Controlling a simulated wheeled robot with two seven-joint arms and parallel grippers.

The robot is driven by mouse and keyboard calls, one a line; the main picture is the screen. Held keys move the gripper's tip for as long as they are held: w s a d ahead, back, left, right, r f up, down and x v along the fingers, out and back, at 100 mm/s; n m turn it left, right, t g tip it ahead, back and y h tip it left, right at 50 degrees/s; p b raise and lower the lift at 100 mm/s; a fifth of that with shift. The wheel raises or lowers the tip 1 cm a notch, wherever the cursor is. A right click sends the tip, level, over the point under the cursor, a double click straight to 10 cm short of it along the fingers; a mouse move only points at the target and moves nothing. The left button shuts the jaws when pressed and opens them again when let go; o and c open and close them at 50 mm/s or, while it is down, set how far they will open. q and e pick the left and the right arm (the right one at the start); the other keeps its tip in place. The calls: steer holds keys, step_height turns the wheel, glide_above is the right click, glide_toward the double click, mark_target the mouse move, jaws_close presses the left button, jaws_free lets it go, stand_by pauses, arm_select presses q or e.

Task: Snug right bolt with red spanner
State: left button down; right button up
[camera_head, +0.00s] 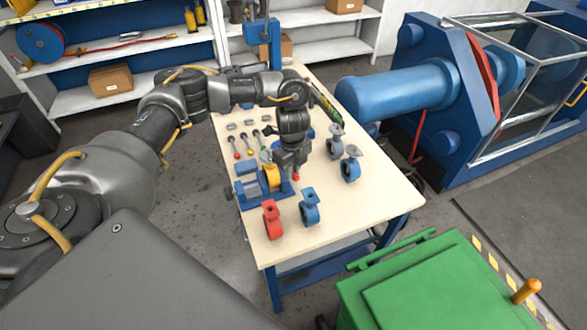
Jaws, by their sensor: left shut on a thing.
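My left gripper (291,160) is over the table, pointing down beside the yellow butterfly valve (271,177). It is shut on the red spanner, of which only a red end (296,177) shows under the fingers. The yellow valve sits in a blue fixture (249,190). The fixture's right side is close under the gripper. The right bolt cannot be made out; the gripper covers that area. My right gripper is not in view.
The wooden-topped table (345,215) also holds a red valve (272,220), a blue valve (310,208), more blue valves to the right, and several tools with coloured ends (250,153) at the left. A green cabinet (430,290) stands at the front right.

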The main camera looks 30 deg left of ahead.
arm_select(q)
steer(key=shift+s+a+f+m, duration=0.15)
steer(key=shift+s+m, duration=0.35)
steer(key=shift+s, duration=0.2)
steer(key=shift+s+a+m, duration=0.2)
steer(key=shift+s+m, duration=0.15)
steer(key=shift+m, duration=0.25)
steer(key=shift+s+a+m, duration=0.25)
steer(key=shift+s+m, duration=0.2)
steer(key=shift+m, duration=0.15)
steer(key=shift+s+a+m, duration=0.65)
steer(key=shift+s+m, duration=0.2)
steer(key=shift+m, duration=0.35)
